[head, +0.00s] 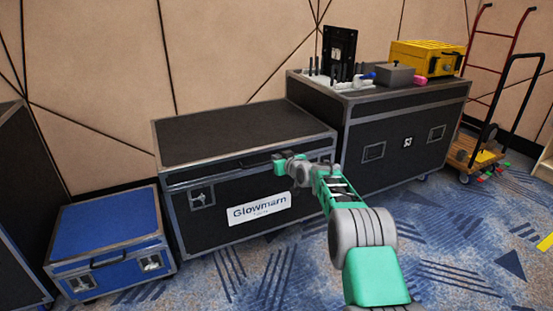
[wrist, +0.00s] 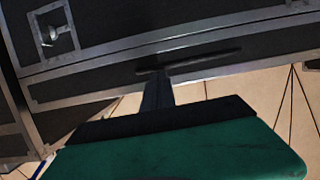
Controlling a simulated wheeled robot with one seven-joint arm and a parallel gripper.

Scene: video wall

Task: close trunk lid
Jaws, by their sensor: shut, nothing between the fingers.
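The trunk (head: 225,215) is a large black case with metal edges and a white "Glowmarn" label (head: 258,208) on its front. Its lid (head: 240,133) lies down over the body and looks level; I cannot tell whether a thin gap is left at the seam. My gripper (head: 279,163) is shut and empty at the front edge of the lid, right of its middle. In the wrist view the shut fingers (wrist: 157,82) point at a dark handle (wrist: 200,64) on the lid's edge. Whether they touch it is unclear. A metal latch (head: 201,196) shows at the front left.
A blue case (head: 105,238) stands left of the trunk. A taller black case (head: 400,130) stands right, bearing a yellow box (head: 427,57), a grey box (head: 392,74) and small items. A red hand truck (head: 493,75) is further right. The carpet (head: 300,275) in front is mostly clear.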

